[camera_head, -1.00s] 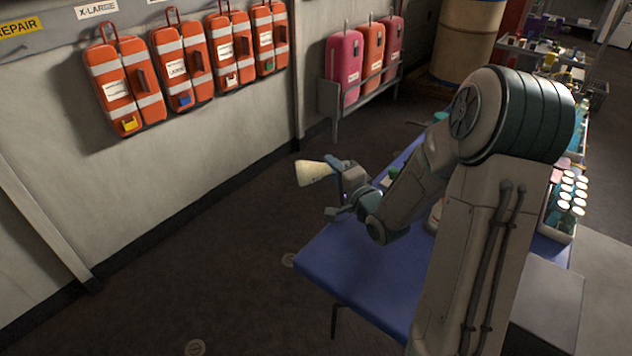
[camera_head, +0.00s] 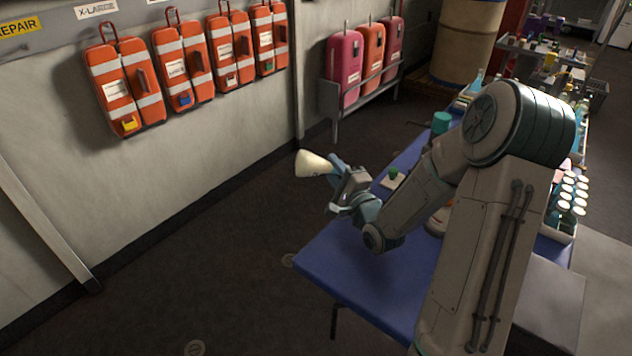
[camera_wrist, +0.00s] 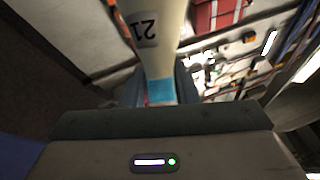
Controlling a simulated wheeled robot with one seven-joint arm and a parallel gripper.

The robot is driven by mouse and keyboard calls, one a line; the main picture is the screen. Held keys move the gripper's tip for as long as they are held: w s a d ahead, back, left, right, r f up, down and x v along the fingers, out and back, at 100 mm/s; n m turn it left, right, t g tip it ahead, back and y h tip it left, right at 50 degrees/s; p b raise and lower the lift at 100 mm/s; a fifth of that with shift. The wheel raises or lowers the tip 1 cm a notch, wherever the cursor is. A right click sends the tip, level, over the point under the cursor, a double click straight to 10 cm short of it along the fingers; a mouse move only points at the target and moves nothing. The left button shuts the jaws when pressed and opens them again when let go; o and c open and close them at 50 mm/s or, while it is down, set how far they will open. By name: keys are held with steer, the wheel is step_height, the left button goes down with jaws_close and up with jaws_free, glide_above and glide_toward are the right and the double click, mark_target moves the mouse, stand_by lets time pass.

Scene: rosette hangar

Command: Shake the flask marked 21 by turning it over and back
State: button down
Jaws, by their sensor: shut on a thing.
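The flask (camera_head: 313,164) is pale cream and cone-shaped. In the head view it lies on its side in the air, its wide base to the left and its neck toward my gripper (camera_head: 340,178). In the wrist view the flask (camera_wrist: 155,40) shows a label with the number 21, upside down in the picture, and a light blue band at its neck. My gripper is shut on the flask at the neck end. The flask is held beyond the far left edge of the blue table (camera_head: 350,270).
Orange cases (camera_head: 122,88) hang on the wall at left, and pink and orange cases (camera_head: 344,68) stand in a rack. A teal-capped container (camera_head: 441,122), a small green-topped item (camera_head: 393,174) and a crate of bottles (camera_head: 562,222) are on the table. The table's near left part is clear.

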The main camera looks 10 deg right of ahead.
steer(key=n+g, duration=0.2)
steer(key=n, duration=0.2)
steer(key=shift+r+n, duration=0.1)
steer(key=shift+n, duration=0.3)
steer(key=shift+n+g+h, duration=0.3)
steer(key=shift+n+h, duration=0.1)
steer(key=shift+n, duration=0.4)
steer(key=n+g+h, duration=0.1)
steer(key=n, duration=0.3)
steer(key=shift+h+b, duration=0.3)
steer(key=shift+m+p, duration=0.55)
steer(key=shift+m, duration=0.15)
steer(key=m+t+y, duration=0.1)
steer(key=m+y, duration=0.1)
steer(key=m, duration=0.1)
steer(key=shift+m, duration=0.3)
steer(key=m+t, duration=0.2)
steer(key=m, duration=0.3)
steer(key=shift+f, duration=0.2)
steer(key=m+t, duration=0.1)
steer(key=m, duration=0.2)
steer(key=shift+r+t, duration=0.15)
steer(key=shift+t, duration=0.15)
